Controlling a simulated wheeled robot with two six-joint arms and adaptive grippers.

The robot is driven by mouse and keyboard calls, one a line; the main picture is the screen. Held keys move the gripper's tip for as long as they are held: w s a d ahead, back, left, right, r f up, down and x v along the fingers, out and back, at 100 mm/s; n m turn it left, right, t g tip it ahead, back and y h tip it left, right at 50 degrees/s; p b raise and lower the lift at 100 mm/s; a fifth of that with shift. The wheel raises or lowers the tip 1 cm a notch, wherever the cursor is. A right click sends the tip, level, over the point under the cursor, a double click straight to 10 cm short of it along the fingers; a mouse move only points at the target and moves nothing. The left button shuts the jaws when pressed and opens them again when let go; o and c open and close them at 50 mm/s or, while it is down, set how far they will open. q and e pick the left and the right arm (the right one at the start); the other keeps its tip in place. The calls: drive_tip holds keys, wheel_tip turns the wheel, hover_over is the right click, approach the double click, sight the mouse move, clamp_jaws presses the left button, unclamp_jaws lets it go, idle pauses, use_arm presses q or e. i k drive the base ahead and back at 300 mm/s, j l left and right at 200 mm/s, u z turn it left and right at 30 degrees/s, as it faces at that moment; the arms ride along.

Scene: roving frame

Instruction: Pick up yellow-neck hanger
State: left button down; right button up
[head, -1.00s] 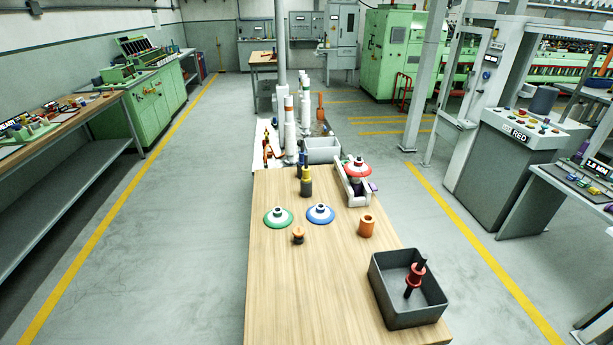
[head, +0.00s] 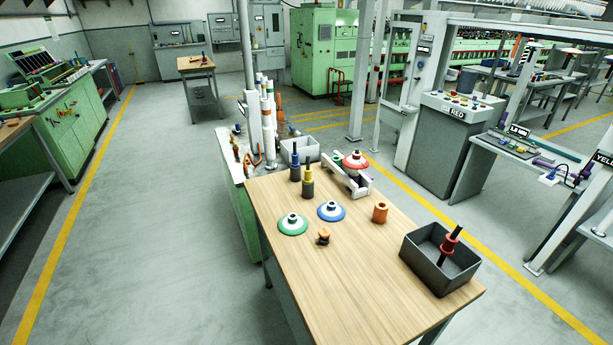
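The yellow-neck hanger (head: 308,185) stands upright near the back left of the wooden table. It has a dark grey body, a yellow band at its neck and a dark thin top. A similar hanger with a blue neck (head: 295,167) stands close behind it, slightly to the left. A third one with a red collar (head: 449,246) leans inside the dark grey bin at the table's right end. Neither of my grippers shows in the head view.
The wooden table (head: 330,275) also bears a green-rimmed disc (head: 292,226), a blue-rimmed disc (head: 331,212), a small orange-and-black piece (head: 323,239), an orange cylinder (head: 380,212), a white holder with a red disc (head: 355,162) and the dark bin (head: 415,262). Its front middle is bare. Floor left of it is clear.

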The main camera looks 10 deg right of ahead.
sight(308, 179)
drive_tip(key=i+j+z, duration=0.3)
drive_tip(key=j, duration=0.25)
drive_tip(key=i+j+z, duration=0.15)
drive_tip(key=j+z, duration=0.15)
drive_tip(key=j, duration=0.3)
drive_tip(key=i+j+z, duration=0.1)
drive_tip(key=j+z, duration=0.2)
drive_tip(key=j, duration=0.3)
drive_tip(key=j+z, duration=0.25)
drive_tip(key=j, duration=0.4)
